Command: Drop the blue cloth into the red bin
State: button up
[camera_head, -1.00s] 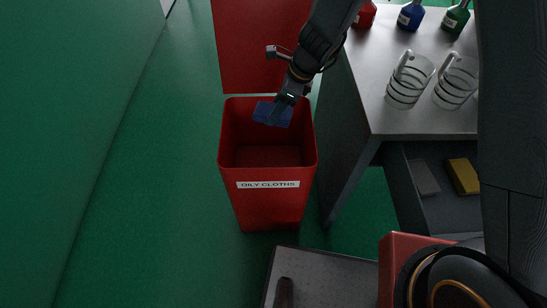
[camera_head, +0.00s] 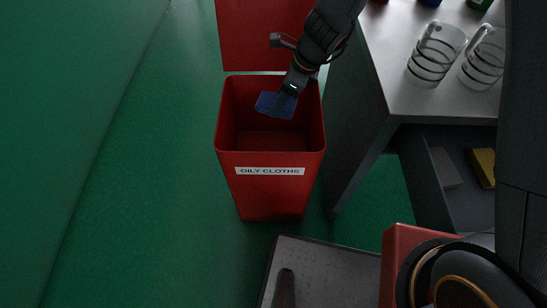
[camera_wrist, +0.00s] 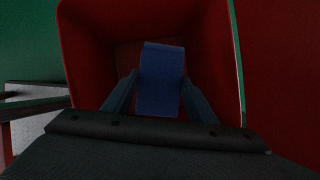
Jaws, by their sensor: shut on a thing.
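The blue cloth (camera_head: 272,105) is a small folded pad in the mouth of the red bin (camera_head: 262,194). The bin has its lid raised at the back and a white label reading "OILY CLOTHS" on its front. My gripper (camera_head: 287,97) is shut on the cloth, inside or just above the bin opening. In the wrist view the cloth (camera_wrist: 161,80) sits between the two fingers (camera_wrist: 160,95), with the bin's red walls (camera_wrist: 85,50) around it. The bin's floor is dark, and the cloth's height above it is hard to tell.
A grey table (camera_head: 395,85) with glass mugs (camera_head: 437,52) stands right of the bin. Below its top is an open drawer (camera_head: 455,205) holding a yellow block (camera_head: 483,165). A grey tray (camera_head: 318,270) is in front. Green floor (camera_head: 150,200) is clear at left.

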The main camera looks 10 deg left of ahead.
jog(key=o, duration=1.1)
jog(key=p+v, duration=0.1)
jog(key=v, duration=0.6)
jog(key=shift+d+r+p, duration=0.1)
jog(key=shift+r+p, duration=0.2)
jog(key=shift+p, duration=0.1)
jog(key=shift+r, duration=0.1)
jog(key=shift+d, duration=0.15)
